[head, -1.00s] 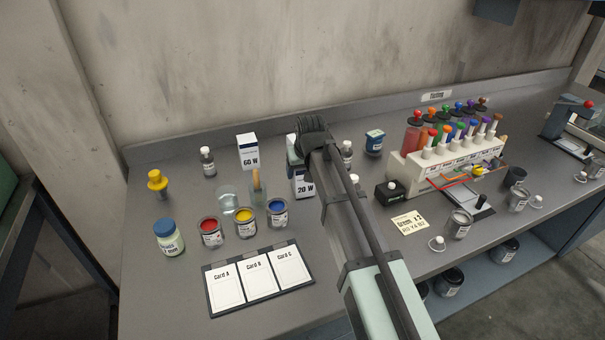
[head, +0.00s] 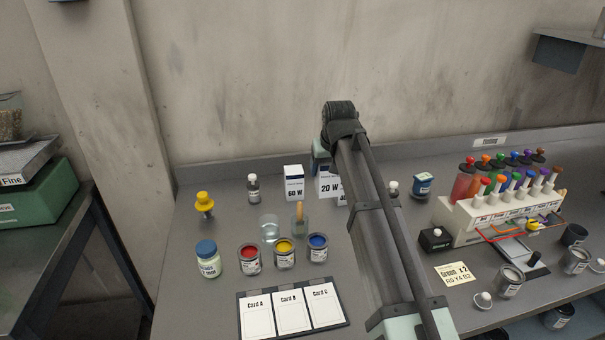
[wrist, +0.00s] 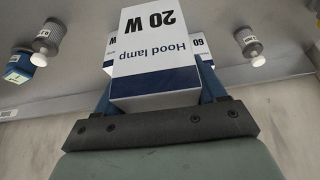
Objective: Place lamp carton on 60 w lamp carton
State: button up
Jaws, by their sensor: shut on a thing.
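My gripper (wrist: 158,82) is shut on a white and dark-blue lamp carton (wrist: 153,55) marked "Hood lamp 20 W", with a blue finger on each side. In the head view this 20 W carton (head: 328,184) is left of my arm, and the fingers are mostly hidden. In the wrist view a "60" label (wrist: 198,42) shows behind the held carton. Part of another white face (head: 342,201) shows below the held carton; its label is mostly hidden.
A glass (head: 269,229), a brush pot (head: 300,222) and open paint tins (head: 284,253) stand in front. The wall is behind.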

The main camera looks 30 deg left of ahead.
jog(key=w+a+r+n, duration=0.1)
jog(key=w+a+r, duration=0.3)
jog(key=a, duration=0.4)
jog(key=w+a+r+n, duration=0.25)
jog(key=a+r, duration=0.25)
jog(key=a, duration=0.3)
jog(key=shift+n+g+y, duration=0.4)
jog(key=shift+n+g, duration=0.35)
jog(key=shift+g, duration=0.15)
jog(key=shift+w+a+f, duration=0.1)
jog(key=shift+a+f, duration=0.05)
jog(key=shift+f, duration=2.5)
jog(key=shift+a+f, duration=0.1)
jog(key=shift+f, duration=2.5)
jog(key=shift+f, duration=0.1)
jog(key=o, duration=1.1)
jog(key=v, duration=1.2)
jog(key=shift+d, duration=0.1)
